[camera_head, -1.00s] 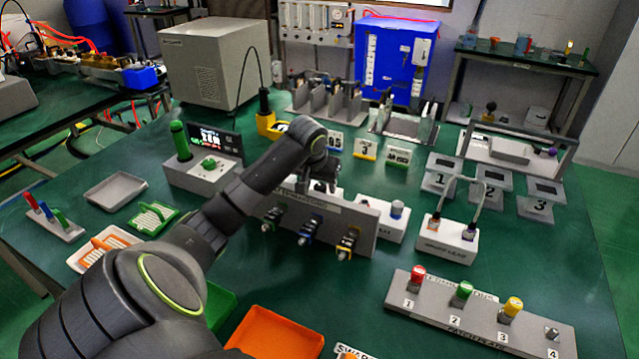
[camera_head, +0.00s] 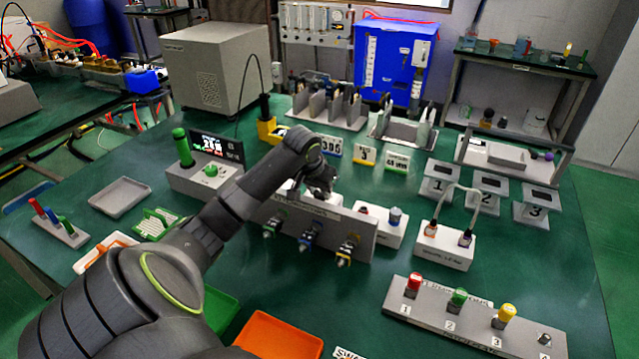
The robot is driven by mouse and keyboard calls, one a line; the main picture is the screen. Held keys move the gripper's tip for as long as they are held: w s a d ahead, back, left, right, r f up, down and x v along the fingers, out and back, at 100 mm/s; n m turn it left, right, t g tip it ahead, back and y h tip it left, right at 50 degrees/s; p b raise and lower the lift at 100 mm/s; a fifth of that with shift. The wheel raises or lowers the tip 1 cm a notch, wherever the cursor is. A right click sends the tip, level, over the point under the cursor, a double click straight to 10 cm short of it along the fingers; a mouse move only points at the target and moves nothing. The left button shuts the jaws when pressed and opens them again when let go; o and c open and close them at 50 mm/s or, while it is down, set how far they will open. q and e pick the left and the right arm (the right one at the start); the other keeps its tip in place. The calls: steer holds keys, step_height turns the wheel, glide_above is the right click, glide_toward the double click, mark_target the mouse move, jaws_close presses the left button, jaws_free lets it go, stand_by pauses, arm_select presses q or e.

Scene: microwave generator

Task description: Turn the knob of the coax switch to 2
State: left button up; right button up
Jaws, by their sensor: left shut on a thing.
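My left gripper (camera_head: 320,190) points down at a white box (camera_head: 292,187) just behind the grey panel. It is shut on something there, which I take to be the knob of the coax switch. The knob, its pointer and the position marks are hidden by my gripper and the panel. The grey panel (camera_head: 340,228) carries several coloured connectors on its front: green, blue and yellow. Right of the gripper a white box (camera_head: 378,228) stands with a red piece and a grey-blue knob on top. My right gripper is not in view.
A meter with a lit display (camera_head: 215,148) stands left of my forearm. A cable joins two ports on a white box (camera_head: 444,247) at right. A grey plate (camera_head: 470,320) with coloured caps lies front right. Orange (camera_head: 278,335) and green trays are in front.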

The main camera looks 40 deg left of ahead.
arm_select(q)
steer(key=m+p, duration=0.1)
steer(key=p, duration=0.1)
steer(key=m+h+p, duration=0.1)
steer(key=m+p, duration=0.1)
steer(key=shift+r, duration=0.25)
steer(key=m+h+p, duration=0.1)
steer(key=m, duration=0.1)
steer(key=shift+a+f+m, duration=0.1)
steer(key=shift+f+m, duration=0.05)
steer(key=shift+m, duration=0.25)
steer(key=shift+m+h+p, duration=0.3)
steer(key=shift+m+h, duration=0.2)
steer(key=shift+m, duration=0.6)
steer(key=o, duration=1)
steer(key=shift+f, duration=0.1)
